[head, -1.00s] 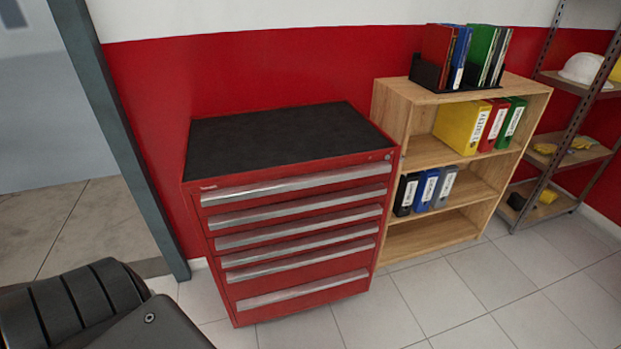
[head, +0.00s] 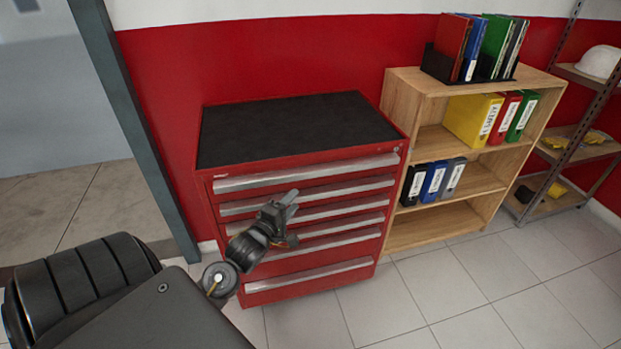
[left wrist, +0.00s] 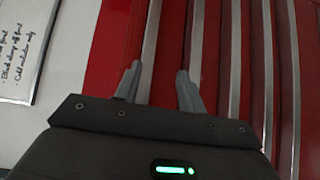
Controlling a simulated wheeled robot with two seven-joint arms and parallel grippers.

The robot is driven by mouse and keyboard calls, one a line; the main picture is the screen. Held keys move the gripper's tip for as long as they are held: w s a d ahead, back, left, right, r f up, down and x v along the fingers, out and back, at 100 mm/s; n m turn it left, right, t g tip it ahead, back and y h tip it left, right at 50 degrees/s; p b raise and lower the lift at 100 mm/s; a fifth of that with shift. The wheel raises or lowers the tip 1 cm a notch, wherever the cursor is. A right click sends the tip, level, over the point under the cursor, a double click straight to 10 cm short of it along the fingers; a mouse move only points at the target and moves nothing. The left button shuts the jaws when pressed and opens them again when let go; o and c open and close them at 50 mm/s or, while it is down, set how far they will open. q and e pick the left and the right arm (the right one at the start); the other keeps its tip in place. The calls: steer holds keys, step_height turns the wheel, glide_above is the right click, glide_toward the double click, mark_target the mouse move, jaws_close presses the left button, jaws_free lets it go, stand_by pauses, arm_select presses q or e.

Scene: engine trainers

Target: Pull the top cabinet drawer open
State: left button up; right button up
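The red cabinet (head: 212,215) with a black top stands against the red wall in the head view. Its top drawer (head: 306,172) has a long silver handle strip and is shut, flush with the drawers below. My left gripper (head: 290,203) is in front of the upper drawers, its fingers pointing at the cabinet front. In the left wrist view the left gripper (left wrist: 158,85) shows two fingers spread apart with nothing between them. Silver handle strips run up and down that picture, one of them near the left finger. My right gripper is in neither view.
A wooden shelf (head: 435,233) with binders stands close to the cabinet's right side. A metal rack (head: 566,150) is further right. A grey post (head: 135,125) stands left of the cabinet. The tiled floor (head: 440,290) in front is clear.

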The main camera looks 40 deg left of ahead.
mark_target(313, 176)
arm_select(q)
steer(key=w, duration=0.3)
steer(key=w+a+r+p, duration=0.1)
steer(key=w, duration=0.6)
steer(key=shift+w+a+r, duration=0.2)
steer(key=shift+w+a, duration=0.05)
steer(key=shift+a, duration=0.15)
steer(key=shift+c, duration=0.4)
jaws_close()
